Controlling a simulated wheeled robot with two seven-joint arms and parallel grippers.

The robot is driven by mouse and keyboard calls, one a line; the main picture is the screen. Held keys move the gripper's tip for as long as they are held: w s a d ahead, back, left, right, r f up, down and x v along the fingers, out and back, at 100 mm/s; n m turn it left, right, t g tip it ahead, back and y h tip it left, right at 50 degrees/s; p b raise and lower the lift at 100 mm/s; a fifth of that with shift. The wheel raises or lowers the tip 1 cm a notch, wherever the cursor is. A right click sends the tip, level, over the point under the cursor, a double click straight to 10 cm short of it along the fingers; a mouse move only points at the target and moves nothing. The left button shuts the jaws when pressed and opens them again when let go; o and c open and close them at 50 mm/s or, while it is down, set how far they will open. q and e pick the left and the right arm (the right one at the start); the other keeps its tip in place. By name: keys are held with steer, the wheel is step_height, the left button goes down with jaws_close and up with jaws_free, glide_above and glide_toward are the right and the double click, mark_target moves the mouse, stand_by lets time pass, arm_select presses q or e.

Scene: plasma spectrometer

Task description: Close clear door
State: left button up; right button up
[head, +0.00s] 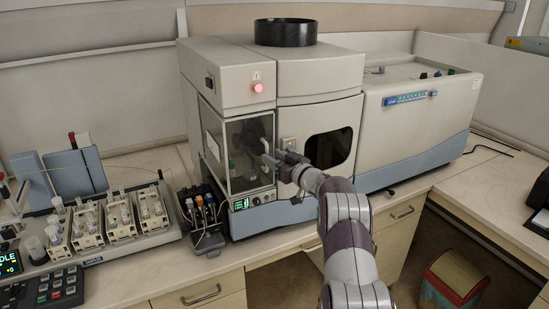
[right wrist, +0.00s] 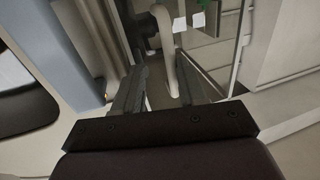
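The clear door (head: 243,150) is a framed see-through panel on the front left of the spectrometer (head: 318,85). It looks closed or nearly closed in the head view; I cannot tell whether a small gap is left. A pale curved handle (head: 268,128) is at its right side. My right gripper (head: 268,161) is at that handle. In the right wrist view, the two fingers (right wrist: 160,88) are apart, with the pale handle (right wrist: 168,48) between them and room around it. Contact with the handle is not clear. My left gripper is not in view.
Bottles with tubing (head: 203,212) stand on the bench just left of the door. Racks of vials (head: 120,220) are farther left. A dark window (head: 328,148) is right of my gripper. The bench front between bottles and arm is narrow.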

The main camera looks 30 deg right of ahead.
steer(key=shift+d+f, duration=0.15)
steer(key=shift+s+f, duration=0.1)
stand_by(0.3)
steer(key=s+d+b, duration=0.2)
steer(key=s+b, duration=0.3)
steer(key=s, duration=0.7)
steer(key=shift+s, duration=0.15)
